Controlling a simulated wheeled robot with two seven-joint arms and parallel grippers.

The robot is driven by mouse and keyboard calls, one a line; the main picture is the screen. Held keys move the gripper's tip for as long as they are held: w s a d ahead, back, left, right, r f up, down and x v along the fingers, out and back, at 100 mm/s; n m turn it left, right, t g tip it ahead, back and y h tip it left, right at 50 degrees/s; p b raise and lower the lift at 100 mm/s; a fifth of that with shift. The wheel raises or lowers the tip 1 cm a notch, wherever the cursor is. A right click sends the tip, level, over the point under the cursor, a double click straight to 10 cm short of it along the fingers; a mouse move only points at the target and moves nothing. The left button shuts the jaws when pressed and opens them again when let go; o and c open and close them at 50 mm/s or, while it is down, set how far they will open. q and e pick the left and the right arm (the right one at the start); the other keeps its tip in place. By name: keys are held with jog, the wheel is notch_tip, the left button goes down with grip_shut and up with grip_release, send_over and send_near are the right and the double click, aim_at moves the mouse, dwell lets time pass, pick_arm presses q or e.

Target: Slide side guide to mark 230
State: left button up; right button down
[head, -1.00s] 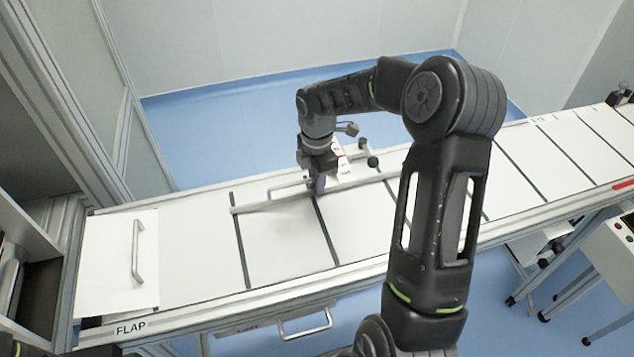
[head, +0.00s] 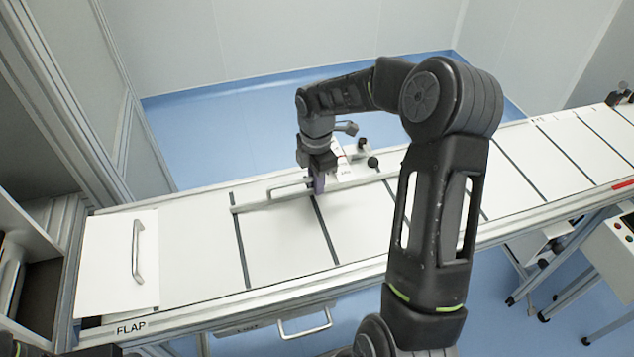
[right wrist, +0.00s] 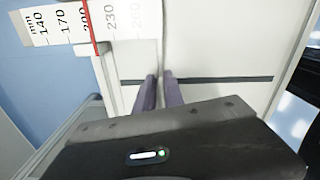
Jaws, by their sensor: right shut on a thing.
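The side guide (head: 262,206) is a long pale bar lying lengthwise over the white conveyor bed, with a small loop handle beside it. My right gripper (head: 317,186) is at the guide, near that handle. In the right wrist view, its purple fingers (right wrist: 161,92) are closed on either side of the guide's thin upright edge (right wrist: 161,45). The white millimetre scale (right wrist: 65,27) shows marks 140 to 260. A red pointer line (right wrist: 88,28) crosses it at about 200, short of the 230 mark (right wrist: 111,17).
Black knobs (head: 373,162) stand on the bed's far side, close to my right gripper. A flap with a metal handle (head: 137,250) is at the bed's left end. The bed in front of the guide is clear.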

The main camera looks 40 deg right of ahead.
jog(key=shift+w+d, duration=0.15)
jog(key=shift+w, duration=0.3)
jog(key=shift+w+d+r, duration=0.1)
jog(key=shift+w+d, duration=0.2)
jog(key=shift+w, duration=0.55)
jog(key=c, duration=1.3)
grip_release()
jog(key=shift+c, duration=0.2)
jog(key=shift+r, duration=0.45)
notch_tip(320, 180, up, 7)
jog(key=b, duration=0.1)
jog(key=shift+f, duration=0.15)
